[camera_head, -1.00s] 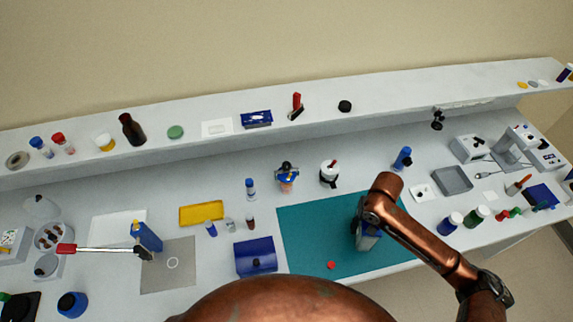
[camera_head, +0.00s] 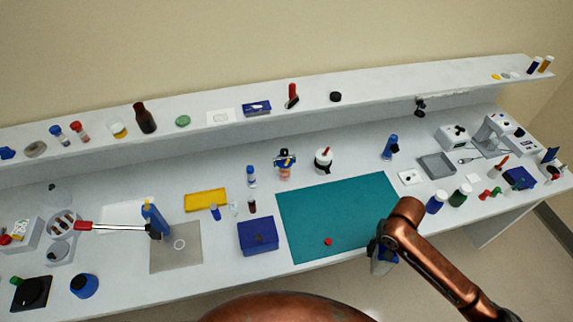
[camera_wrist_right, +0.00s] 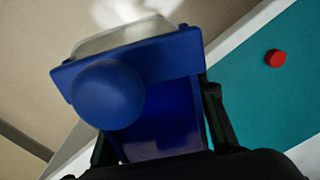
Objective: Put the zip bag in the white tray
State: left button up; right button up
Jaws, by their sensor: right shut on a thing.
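My right gripper (camera_head: 378,249) is shut on a blue and translucent thing (camera_head: 383,265), held just beyond the front edge of the bench by the teal mat. In the right wrist view this thing (camera_wrist_right: 160,75) has a blue top with a round knob and a pale, see-through part; dark fingers flank it. I cannot tell whether it is the zip bag. A flat white piece (camera_head: 221,117) lies on the shelf; its kind is unclear. A small white tray-like piece (camera_head: 20,240) at the far left holds coloured caps. My left gripper is not in view.
The teal mat (camera_head: 350,205) is clear except for a red cap (camera_head: 328,241), also in the wrist view (camera_wrist_right: 275,58). A blue box (camera_head: 258,237), yellow tray (camera_head: 206,201) and grey tray (camera_head: 436,165) stand on the bench. A red-handled tool (camera_head: 85,226) lies left.

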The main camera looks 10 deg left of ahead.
aim_at(127, 217)
jog(key=z, duration=1.65)
jog(key=k, duration=2.45)
jog(key=u, duration=3.05)
